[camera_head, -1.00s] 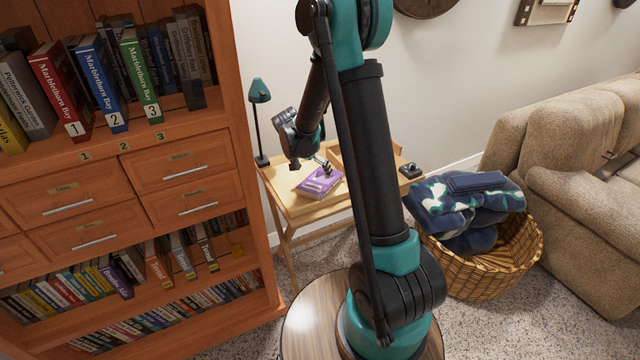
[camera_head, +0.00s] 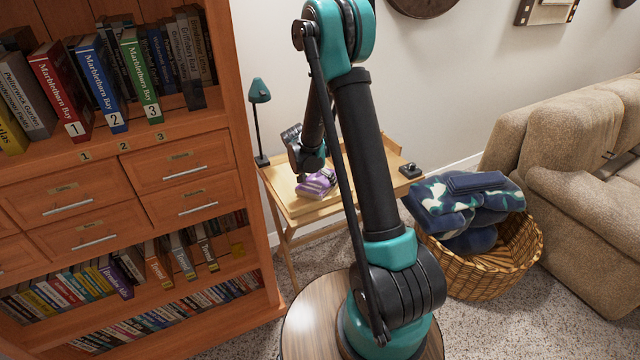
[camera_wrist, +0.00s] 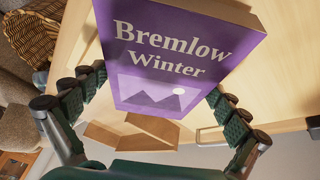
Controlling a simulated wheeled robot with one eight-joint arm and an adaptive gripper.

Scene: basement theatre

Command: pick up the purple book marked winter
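The purple book (camera_wrist: 165,60) reads "Bremlow Winter" in white above a mountain picture. It fills the upper middle of the wrist view. In the head view the book (camera_head: 316,184) is on the light wooden desk (camera_head: 300,207), partly hidden by my arm. My gripper (camera_wrist: 157,84) has one finger on each side of the book, with the fingertips close to its side edges. The fingers stand apart; whether they touch the book is hard to tell. In the head view the fingers are mostly hidden.
A teal lamp (camera_head: 260,95) stands at the desk's left back, and a small dark object (camera_head: 411,171) at its right. A tall bookcase (camera_head: 258,240) is on the left. A wicker basket (camera_head: 490,272) with folded blankets and a beige sofa (camera_head: 570,150) are on the right.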

